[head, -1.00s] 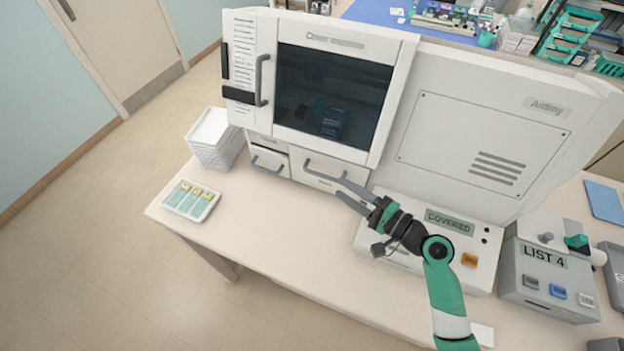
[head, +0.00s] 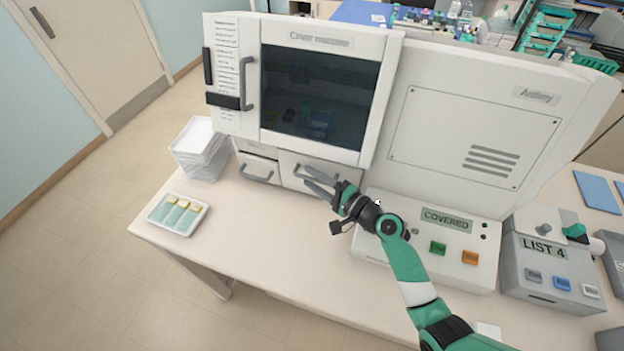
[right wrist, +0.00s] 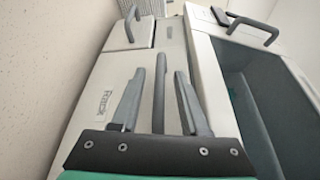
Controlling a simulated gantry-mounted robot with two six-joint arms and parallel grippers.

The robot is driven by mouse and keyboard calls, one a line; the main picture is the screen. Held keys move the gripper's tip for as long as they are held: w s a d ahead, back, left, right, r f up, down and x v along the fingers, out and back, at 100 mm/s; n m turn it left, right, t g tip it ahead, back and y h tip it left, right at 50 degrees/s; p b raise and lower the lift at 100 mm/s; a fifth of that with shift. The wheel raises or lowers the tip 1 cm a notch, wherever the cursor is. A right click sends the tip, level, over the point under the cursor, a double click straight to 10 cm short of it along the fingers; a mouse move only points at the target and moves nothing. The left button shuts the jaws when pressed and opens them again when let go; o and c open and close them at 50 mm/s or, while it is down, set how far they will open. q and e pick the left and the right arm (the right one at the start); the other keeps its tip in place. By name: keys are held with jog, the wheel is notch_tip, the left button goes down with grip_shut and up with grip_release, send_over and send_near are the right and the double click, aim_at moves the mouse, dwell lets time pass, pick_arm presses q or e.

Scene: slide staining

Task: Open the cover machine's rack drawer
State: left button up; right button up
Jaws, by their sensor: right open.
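The cover machine (head: 395,100) stands at the back of the bench. Its rack drawer (head: 290,180) is the wider front below the dark window and looks shut; the "Rack" label shows in the right wrist view (right wrist: 108,100). My right gripper (head: 313,184) is open in front of this drawer, with its fingers at the handle. In the right wrist view, the dark drawer handle (right wrist: 160,88) shows between the two grey fingers. I cannot tell whether they touch it. The left gripper is not in view.
A smaller drawer (head: 258,170) with its own handle is to the left. A slide tray (head: 180,230) and stacked white trays (head: 200,165) lie at the bench's left end. The COVERED panel (head: 470,250) and LIST 4 box (head: 550,270) are to the right. Bench before the drawers is clear.

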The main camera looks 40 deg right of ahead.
jog(key=shift+w, duration=0.3)
jog(key=shift+c, duration=0.3)
grip_shut()
dwell(1.0)
